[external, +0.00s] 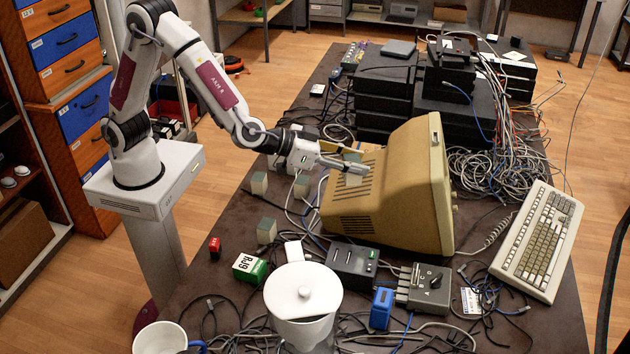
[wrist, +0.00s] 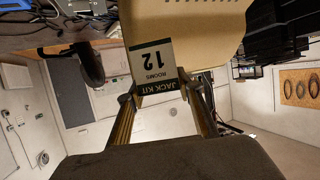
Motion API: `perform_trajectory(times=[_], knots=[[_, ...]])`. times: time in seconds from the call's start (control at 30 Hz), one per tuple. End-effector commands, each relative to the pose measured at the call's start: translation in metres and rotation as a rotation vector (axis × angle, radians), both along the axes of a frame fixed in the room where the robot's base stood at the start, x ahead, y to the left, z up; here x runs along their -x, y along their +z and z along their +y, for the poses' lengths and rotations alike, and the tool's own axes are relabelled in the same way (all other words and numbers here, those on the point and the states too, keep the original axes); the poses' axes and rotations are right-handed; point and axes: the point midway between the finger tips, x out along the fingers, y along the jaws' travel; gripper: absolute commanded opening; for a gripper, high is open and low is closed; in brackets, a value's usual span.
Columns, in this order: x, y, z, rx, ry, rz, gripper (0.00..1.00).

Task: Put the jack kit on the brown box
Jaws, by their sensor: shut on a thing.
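My gripper (external: 346,162) is above the table, close to the tan monitor's top in the external view. Its fingers are shut on the jack kit (external: 353,175), a small pale box. In the wrist view the kit (wrist: 152,65) shows a white and green label reading "JACK KIT ROOMS 12", held between the fingertips (wrist: 160,95). I cannot tell whether the kit touches the monitor. A brown box (external: 24,238) sits low on the shelf at the left; I cannot tell whether it is the one named.
The tan monitor (external: 385,205) lies beside my gripper. Black equipment stacks (external: 460,85) and tangled cables (external: 490,165) fill the back of the table. A keyboard (external: 540,240), a white lidded pot (external: 303,300) and a green box (external: 250,267) stand nearer.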

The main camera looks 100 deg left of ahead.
Motion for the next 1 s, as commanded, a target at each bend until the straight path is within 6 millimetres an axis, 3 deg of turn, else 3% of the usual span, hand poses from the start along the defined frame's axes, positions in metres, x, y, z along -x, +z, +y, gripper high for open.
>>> perform_trajectory(times=[0.03,0.5,1.0], knots=[[-0.004,0.0,0.015,0.0,0.017,-0.001,0.12],[-0.023,0.0,0.141,0.0,0.132,-0.001,0.12],[-0.012,-0.001,0.283,0.001,0.257,0.0,0.12]])
